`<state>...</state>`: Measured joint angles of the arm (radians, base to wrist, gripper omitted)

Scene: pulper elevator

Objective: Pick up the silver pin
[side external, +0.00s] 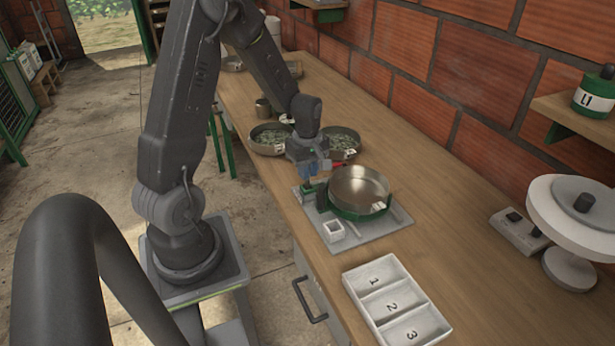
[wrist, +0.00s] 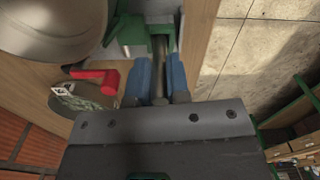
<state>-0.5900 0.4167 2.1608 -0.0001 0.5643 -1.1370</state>
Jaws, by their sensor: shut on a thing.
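The pin's far end meets a green block (wrist: 128,38), which also shows below the gripper in the side view (side external: 308,190). I cannot tell whether the pin still sits in the block. In the side view the pin is too small or hidden to make out.
The pan rests in a green cradle (side external: 362,214), with a red handle (wrist: 95,78) close by. A small white box (side external: 333,231) is on the plate. A white numbered tray (side external: 396,303) is nearer. Filled bowls (side external: 270,139) stand behind; a scale-like device (side external: 580,210) is right.

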